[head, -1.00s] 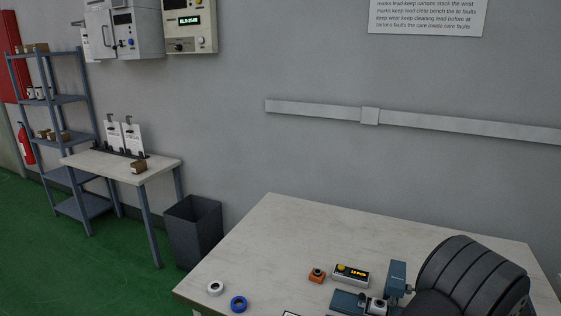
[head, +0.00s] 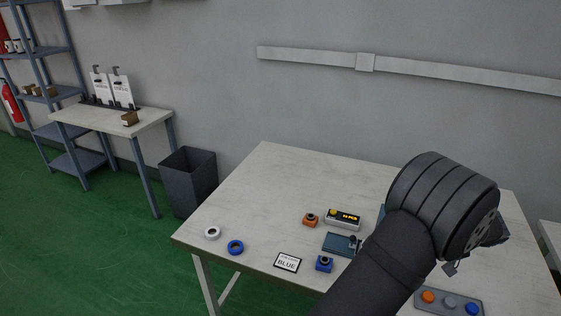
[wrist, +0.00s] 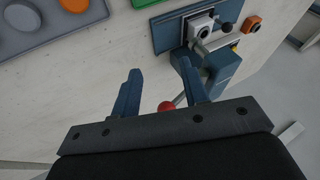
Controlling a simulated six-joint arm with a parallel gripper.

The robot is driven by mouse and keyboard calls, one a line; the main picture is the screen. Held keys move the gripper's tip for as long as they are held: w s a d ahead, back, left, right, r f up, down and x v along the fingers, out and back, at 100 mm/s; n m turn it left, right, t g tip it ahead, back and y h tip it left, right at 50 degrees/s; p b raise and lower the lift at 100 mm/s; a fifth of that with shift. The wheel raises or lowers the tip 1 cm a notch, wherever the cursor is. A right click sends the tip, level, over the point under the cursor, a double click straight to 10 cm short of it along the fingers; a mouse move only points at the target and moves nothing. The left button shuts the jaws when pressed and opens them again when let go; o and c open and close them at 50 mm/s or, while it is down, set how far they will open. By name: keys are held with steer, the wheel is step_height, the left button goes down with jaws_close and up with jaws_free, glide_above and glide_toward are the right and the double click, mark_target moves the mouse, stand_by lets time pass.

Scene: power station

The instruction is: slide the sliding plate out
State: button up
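A blue fixture (head: 338,244) lies on the table, partly hidden behind my arm in the head view. In the wrist view its flat blue base (wrist: 166,36) shows at the top, with a grey block (wrist: 202,30) in a dark slot and a black knob (wrist: 228,28) beside it. I cannot tell for sure which part is the sliding plate. A blue housing (wrist: 226,65) stands next to it. A red ball knob (wrist: 166,107) shows between and below the fingers.
Near the fixture are an orange button box (head: 310,220), a display box (head: 343,219), a blue button box (head: 324,263) and a card reading BLUE (head: 287,262). A grey panel with coloured buttons (head: 449,301) is at the front right. White (head: 212,233) and blue (head: 236,247) rings lie left.

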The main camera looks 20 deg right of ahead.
steer(key=w+d+r+h, duration=0.1)
steer(key=r, duration=0.1)
steer(key=w+d+r+m+h, duration=0.1)
steer(key=w+d+r, duration=0.1)
steer(key=r, duration=0.1)
steer(key=w+d+r+h, duration=0.1)
steer(key=r, duration=0.1)
steer(key=shift+w+d+r, duration=0.2)
steer(key=shift+d, duration=0.2)
steer(key=w+r, duration=0.2)
steer(key=w, duration=0.1)
steer(key=n+g+h, duration=0.2)
steer(key=n+g, duration=0.7)
steer(key=n, duration=0.6)
glide_toward(352, 236)
steer(key=x, duration=1.1)
steer(key=shift+d, duration=0.1)
steer(key=shift+c, duration=0.4)
jaws_close()
